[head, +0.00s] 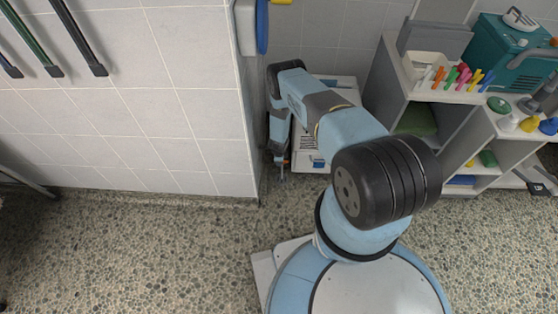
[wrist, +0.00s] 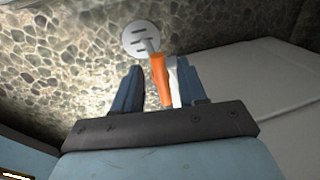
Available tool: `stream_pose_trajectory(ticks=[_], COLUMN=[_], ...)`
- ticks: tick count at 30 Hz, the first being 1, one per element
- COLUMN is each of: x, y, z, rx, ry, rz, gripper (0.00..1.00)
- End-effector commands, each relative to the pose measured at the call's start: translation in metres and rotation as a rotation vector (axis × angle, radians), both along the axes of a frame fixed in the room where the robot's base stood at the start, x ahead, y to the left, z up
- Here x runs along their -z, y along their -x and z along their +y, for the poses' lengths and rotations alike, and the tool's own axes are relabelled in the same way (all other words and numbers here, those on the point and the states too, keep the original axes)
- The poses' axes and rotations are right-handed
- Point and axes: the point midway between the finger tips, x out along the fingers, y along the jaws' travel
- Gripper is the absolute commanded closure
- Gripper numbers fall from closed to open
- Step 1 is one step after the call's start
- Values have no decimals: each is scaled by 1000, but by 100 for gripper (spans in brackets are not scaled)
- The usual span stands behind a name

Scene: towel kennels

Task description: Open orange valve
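The orange valve handle (wrist: 160,77) shows in the wrist view as a short orange bar at the end of a grey stem (wrist: 151,45). Behind the stem is a pale round slotted plate (wrist: 141,38) by the pebbled floor. My gripper (wrist: 160,72) is open, its two blue fingers on either side of the handle. A gap shows on the left; the handle is nearer the right finger, and I cannot tell whether they touch. In the head view my gripper (head: 281,172) points down beside the wall corner; the valve cannot be made out clearly there.
A tiled wall (head: 190,100) stands close left of my gripper. A white cabinet (head: 325,125) stands just right of it. Grey shelves (head: 385,85) with coloured markers and a teal machine (head: 505,60) are farther right. The pebbled floor (head: 130,250) at front left is clear.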

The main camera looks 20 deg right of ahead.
Motion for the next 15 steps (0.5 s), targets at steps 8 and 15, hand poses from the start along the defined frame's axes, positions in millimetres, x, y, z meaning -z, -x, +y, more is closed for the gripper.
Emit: stream_pose_trajectory(ticks=[8,15], x=[0,0], y=[0,0], z=[-1,-1], rx=[0,1], ry=[0,0], rz=[0,0], gripper=[86,100])
